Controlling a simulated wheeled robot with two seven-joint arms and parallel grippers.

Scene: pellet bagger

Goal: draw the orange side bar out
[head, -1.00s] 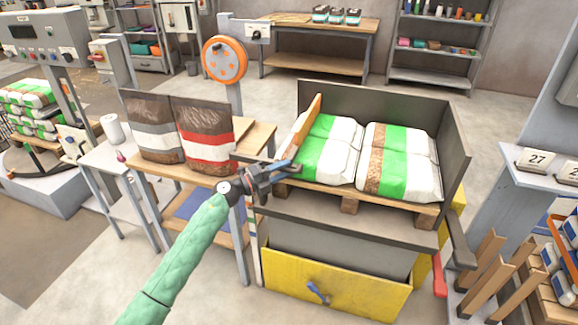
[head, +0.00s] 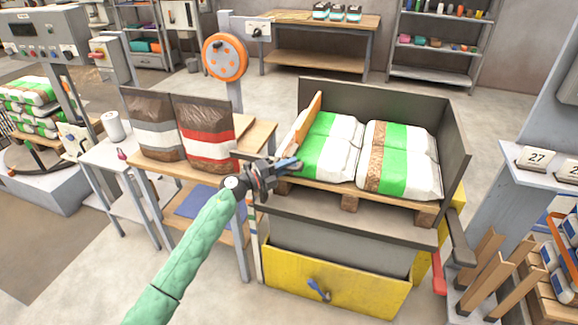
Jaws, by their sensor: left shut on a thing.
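The orange side bar (head: 312,115) stands along the left side of the stacked bags on the pallet box. Its upper edge shows; its lower part is partly hidden by a bag. A blue grip piece (head: 288,163) is at its near end, by the pallet's front left corner. My left gripper (head: 272,172) is shut at this blue piece, just outside the box's front left corner. The jaws hide the exact contact. My right gripper is not in view.
White and green bags (head: 402,160) lie on a wooden pallet (head: 350,200) inside grey walls (head: 385,105). Below is a yellow drawer front (head: 350,290) with a blue handle. A wooden table (head: 150,180) with two brown bags stands close on the left.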

